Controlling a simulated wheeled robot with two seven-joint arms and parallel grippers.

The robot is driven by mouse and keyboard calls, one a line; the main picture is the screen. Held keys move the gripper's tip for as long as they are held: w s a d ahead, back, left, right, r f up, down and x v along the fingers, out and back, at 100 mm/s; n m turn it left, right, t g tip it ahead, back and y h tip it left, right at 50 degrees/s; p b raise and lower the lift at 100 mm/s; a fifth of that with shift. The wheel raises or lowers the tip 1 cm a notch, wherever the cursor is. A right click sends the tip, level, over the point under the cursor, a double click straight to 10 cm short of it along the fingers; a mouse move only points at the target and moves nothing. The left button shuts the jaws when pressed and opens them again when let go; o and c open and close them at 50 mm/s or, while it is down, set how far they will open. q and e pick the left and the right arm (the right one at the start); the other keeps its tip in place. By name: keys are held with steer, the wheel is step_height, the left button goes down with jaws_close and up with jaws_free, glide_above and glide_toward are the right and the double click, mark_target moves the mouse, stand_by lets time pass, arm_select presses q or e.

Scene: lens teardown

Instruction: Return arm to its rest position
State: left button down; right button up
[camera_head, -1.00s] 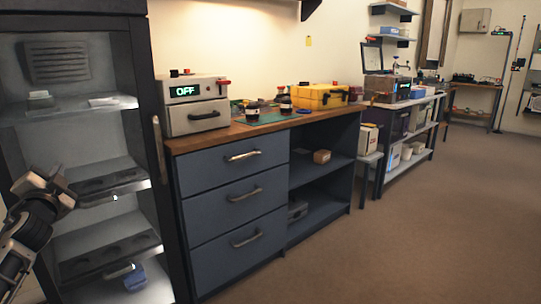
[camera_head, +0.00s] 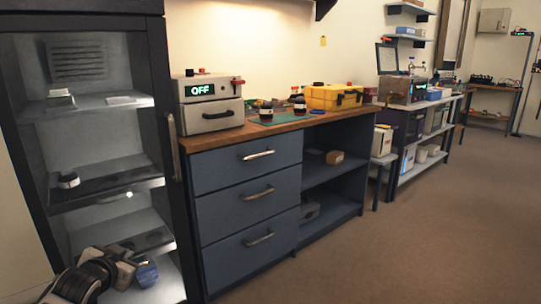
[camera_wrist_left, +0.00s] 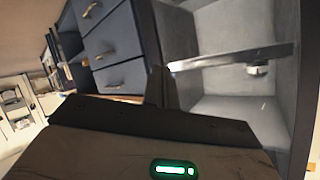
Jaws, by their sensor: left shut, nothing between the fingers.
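My left arm comes in at the lower left of the head view. Its gripper (camera_head: 122,266) is low in front of the open cabinet, overlapping the bottom compartment in the picture. In the left wrist view the fingers (camera_wrist_left: 161,86) are together with nothing between them. A small black and white lens part (camera_head: 68,180) sits on the cabinet's middle shelf, above and apart from the gripper. It also shows in the left wrist view (camera_wrist_left: 258,70), which is turned over. My right gripper is not in view.
The floor at right is clear.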

arm_select(q)
steer(key=s+d+f+g+h, duration=0.1)
steer(key=s+d+f+h, duration=0.1)
steer(key=s+d+f, duration=0.45)
steer(key=s+d+f+g+h, duration=0.15)
steer(key=s+d+f, duration=0.25)
steer(key=s+d, duration=0.55)
steer(key=s+d+h, duration=0.3)
steer(key=s+d, duration=0.9)
steer(key=s+a+r+n+y+p, duration=0.1)
steer(key=a+r+p, duration=0.2)
steer(key=r+p, duration=1.1)
steer(key=shift+r+p, duration=0.15)
steer(key=shift+p, duration=0.75)
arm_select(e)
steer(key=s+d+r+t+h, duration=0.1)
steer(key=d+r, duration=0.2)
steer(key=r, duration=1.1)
